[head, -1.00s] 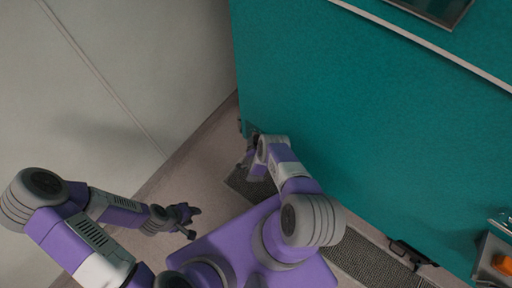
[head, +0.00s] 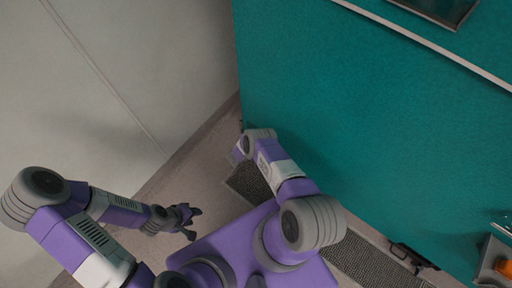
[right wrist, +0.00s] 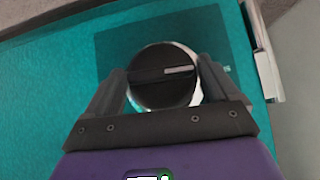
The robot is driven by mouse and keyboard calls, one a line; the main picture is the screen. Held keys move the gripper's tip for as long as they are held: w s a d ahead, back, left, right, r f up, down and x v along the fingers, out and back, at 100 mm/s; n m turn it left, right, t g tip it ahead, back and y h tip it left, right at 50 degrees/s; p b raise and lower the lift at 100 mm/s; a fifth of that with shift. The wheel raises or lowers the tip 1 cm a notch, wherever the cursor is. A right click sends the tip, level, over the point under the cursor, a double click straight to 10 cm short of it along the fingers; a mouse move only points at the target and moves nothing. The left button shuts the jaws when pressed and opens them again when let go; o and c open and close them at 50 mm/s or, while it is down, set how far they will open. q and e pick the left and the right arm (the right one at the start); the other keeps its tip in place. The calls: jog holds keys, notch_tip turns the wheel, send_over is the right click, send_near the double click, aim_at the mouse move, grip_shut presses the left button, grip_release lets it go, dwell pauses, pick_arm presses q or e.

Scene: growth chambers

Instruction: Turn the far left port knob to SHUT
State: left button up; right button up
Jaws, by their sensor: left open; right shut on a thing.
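A round black port knob (right wrist: 160,89) with a pale rim and a raised bar sits on a darker teal square in the right wrist view. A white mark on the bar points right, towards pale lettering (right wrist: 227,69) that is mostly hidden. My right gripper (right wrist: 164,88) is shut on the knob, one finger on each side. In the head view my right wrist is against the lower left end of the teal wall, and the knob and fingers are hidden. My left gripper (head: 195,223) is open and empty, low over the floor.
The teal chamber wall (head: 370,130) fills the right of the head view. A pale wall (head: 100,90) stands at the left, with a narrow floor strip between. A dark grating (head: 350,258) runs along the chamber's foot. An orange item (head: 504,268) shows at the right edge.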

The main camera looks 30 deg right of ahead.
dwell(0.5)
jog(key=o, duration=0.8)
jog(key=shift+p+v, duration=1.75)
jog(key=shift+v, duration=2.05)
jog(key=shift+w, duration=0.15)
